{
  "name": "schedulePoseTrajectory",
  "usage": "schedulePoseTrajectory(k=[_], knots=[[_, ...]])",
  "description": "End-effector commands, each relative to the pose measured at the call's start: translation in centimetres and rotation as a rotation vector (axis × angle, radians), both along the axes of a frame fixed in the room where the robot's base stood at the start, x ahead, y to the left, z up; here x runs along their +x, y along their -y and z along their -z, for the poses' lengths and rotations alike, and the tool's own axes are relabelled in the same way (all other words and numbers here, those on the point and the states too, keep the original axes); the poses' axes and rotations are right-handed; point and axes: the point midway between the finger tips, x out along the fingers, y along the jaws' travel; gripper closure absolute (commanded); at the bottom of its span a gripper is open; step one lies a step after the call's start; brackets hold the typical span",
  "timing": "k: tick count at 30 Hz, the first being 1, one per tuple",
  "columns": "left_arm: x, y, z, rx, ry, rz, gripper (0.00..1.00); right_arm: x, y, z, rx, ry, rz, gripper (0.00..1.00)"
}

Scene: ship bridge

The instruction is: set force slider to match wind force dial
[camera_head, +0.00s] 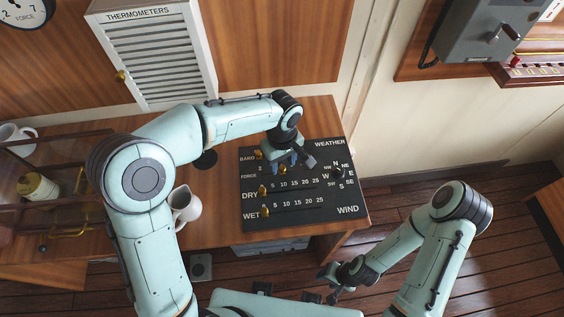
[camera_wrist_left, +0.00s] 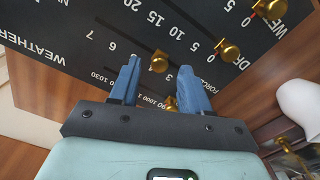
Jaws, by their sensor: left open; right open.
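A black weather board (camera_head: 320,205) lies on the desk, with brass slider knobs on labelled scales. The force slider knob (camera_head: 282,170) sits on the FORCE row; it also shows in the left wrist view (camera_wrist_left: 160,62), roughly between the printed 3 and 6. My left gripper (camera_head: 287,164), with blue fingers, is open over that row. In its wrist view the knob appears between the two fingertips (camera_wrist_left: 160,65); I cannot tell whether they touch it. The force dial (camera_head: 25,12) is cut off at the top left; its pointer reading cannot be made out. My right gripper (camera_head: 335,288) is open, away from the board.
The baro knob (camera_head: 258,155), dry knob (camera_head: 262,190) and wet knob (camera_head: 265,212) are close by. A wind direction knob (camera_head: 337,173) is at the board's right. A white jug (camera_head: 184,204) stands left of the board. A grey wall box (camera_head: 470,35) is at upper right.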

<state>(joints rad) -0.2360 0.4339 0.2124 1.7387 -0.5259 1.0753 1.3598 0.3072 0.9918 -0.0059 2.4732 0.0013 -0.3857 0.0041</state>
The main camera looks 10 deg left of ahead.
Motion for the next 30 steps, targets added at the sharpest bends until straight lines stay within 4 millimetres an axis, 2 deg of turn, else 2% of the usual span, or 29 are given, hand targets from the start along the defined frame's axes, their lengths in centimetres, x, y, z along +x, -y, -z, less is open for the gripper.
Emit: schedulePoseTrajectory(k=[9,15,21,30], knots=[[0.1,0.1,-7.4,-0.003,0.007,0.001,0.53,0.8,0.0,-0.9,0.000,0.009,0.000,0.53],[0.1,0.1,-10.8,-0.002,0.004,0.001,0.53,1.3,0.0,-1.5,0.000,0.016,0.000,0.53],[0.0,0.0,-12.1,-0.001,0.001,0.001,0.53,1.5,0.0,-1.7,-0.001,0.018,0.000,0.53],[0.0,0.0,-12.1,-0.001,-0.001,0.001,0.53,1.5,0.0,-1.7,0.000,0.017,0.000,0.53]])
